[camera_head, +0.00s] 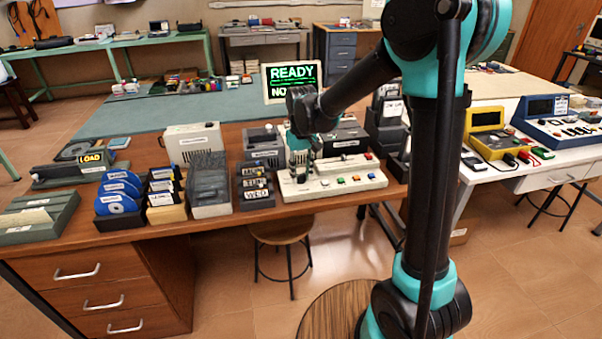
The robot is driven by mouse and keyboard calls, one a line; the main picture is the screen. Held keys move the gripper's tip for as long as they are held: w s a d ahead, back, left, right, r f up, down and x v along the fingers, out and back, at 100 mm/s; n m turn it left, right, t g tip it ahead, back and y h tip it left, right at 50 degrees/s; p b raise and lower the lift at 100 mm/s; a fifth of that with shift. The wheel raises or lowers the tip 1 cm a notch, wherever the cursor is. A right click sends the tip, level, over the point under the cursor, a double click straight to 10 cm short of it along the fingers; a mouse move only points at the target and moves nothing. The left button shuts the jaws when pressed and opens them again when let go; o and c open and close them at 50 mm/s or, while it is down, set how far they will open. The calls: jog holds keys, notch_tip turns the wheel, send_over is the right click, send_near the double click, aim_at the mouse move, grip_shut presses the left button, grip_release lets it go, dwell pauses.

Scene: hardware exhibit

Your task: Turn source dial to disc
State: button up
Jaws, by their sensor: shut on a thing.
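A pale control panel (345,181) lies on the wooden bench, with a row of small coloured buttons and a few small parts along its top. My gripper (301,168) comes down from my arm onto the left part of this panel. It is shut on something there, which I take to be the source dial. The dial itself is hidden behind the fingers, so its pointer and its setting cannot be read. A monitor (292,78) behind the arm shows green text with "READY"; its lower line is partly covered.
Left of the panel stand a dark labelled rack (256,188), a clear-topped box (208,180), and blue discs in a holder (118,192). A grey boxy device (193,143) and a "LOAD" unit (92,158) stand behind.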

aim_at(301, 175)
jog(key=shift+n, duration=0.3)
jog(key=o, duration=1.2)
jog(key=shift+c, duration=0.2)
notch_tip(301, 175, up, 12)
jog(key=shift+d, duration=0.1)
jog(key=s+d+f+m+t, duration=0.2)
jog(key=s+d+f, duration=0.6)
jog(key=d, duration=0.3)
jog(key=s+d+f+m+t, duration=0.2)
jog(key=s+d+f+m, duration=0.1)
jog(key=s+d+f, duration=0.5)
jog(key=s+d, duration=0.3)
jog(key=d, duration=0.1)
jog(key=shift+f, duration=0.3)
